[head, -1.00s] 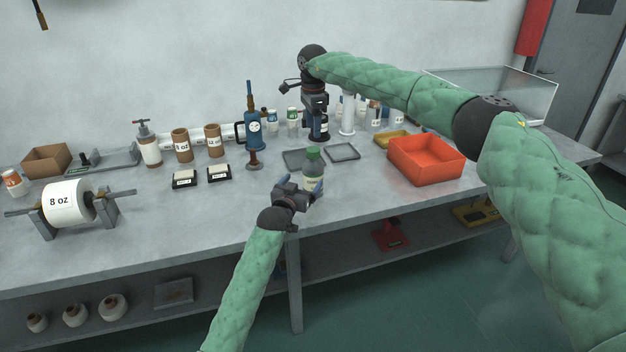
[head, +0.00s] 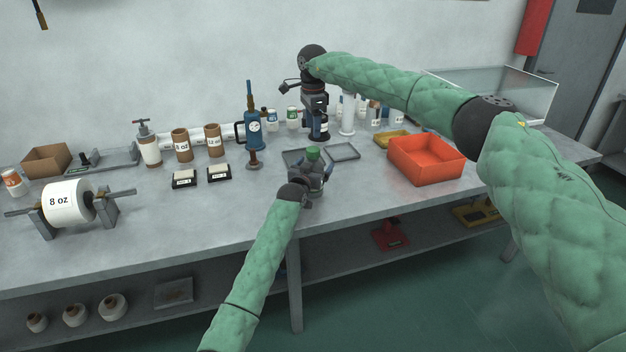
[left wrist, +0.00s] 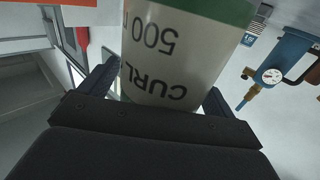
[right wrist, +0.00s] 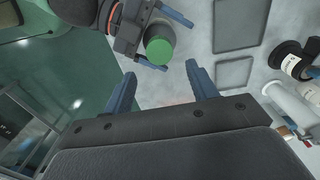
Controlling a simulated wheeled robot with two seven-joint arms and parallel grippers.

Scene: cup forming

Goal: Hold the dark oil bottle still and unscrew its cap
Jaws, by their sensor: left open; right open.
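A bottle with a green cap (head: 313,153) stands upright near the table's front edge. Its pale label (left wrist: 180,50), with black print, fills the left wrist view. My left gripper (head: 322,179) is open, with one finger on each side of the bottle; I cannot tell whether they touch it. The right wrist view shows the cap (right wrist: 160,50) from above, with the left fingers reaching past it. My right gripper (right wrist: 160,70) is open and empty, pointing down beyond the cap. In the head view the right hand (head: 317,105) hangs behind the bottle, its fingertips unclear.
Two flat grey trays lie behind the bottle, one (head: 343,151) to its right. An orange bin (head: 425,160) stands further right. A blue pump (head: 254,130) and several small bottles stand at the back.

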